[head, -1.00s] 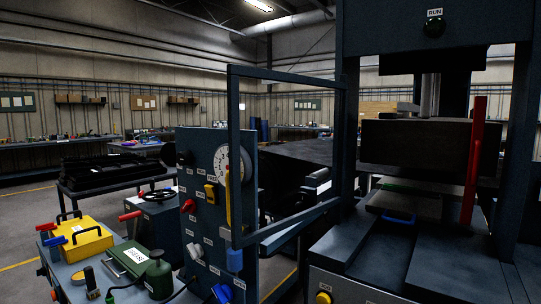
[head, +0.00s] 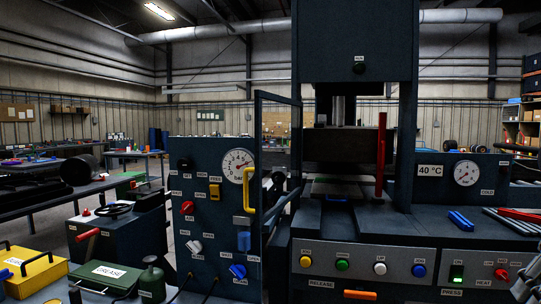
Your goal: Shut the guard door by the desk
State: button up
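The guard door (head: 258,150) is a dark open frame at the left side of the press (head: 330,240). It stands open, swung out toward me and seen almost edge-on, beside the tall control panel (head: 205,175). A yellow handle (head: 250,190) shows at its near edge, in front of the panel's gauge side. The press opening behind it is uncovered, with a red upright bar (head: 381,155) on its right. My gripper is not clearly seen; a grey piece at the lower right edge may be part of my arm, but I cannot tell.
A bench at lower left carries a yellow box (head: 30,272), a green grease box (head: 105,277) and a green can (head: 152,280). Blue rods (head: 461,221) and grey rods lie on the press top at right. Buttons line the press front (head: 365,263).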

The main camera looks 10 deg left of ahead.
aim_at(259, 95)
jog(key=j+z, duration=0.1)
jog(key=j, duration=0.3)
jog(key=k+j+z, duration=0.1)
jog(key=j, duration=0.25)
jog(key=k+j+z, duration=0.1)
jog(key=j, duration=0.3)
jog(key=k+j+z, duration=0.1)
jog(key=j, duration=0.25)
jog(key=k+j, duration=0.2)
jog(key=j, duration=0.15)
jog(key=i+j+z, duration=0.15)
jog(key=j, duration=0.6)
jog(key=j+z, duration=0.1)
jog(key=j, duration=0.65)
jog(key=i+l+u, duration=0.1)
jog(key=i, duration=0.1)
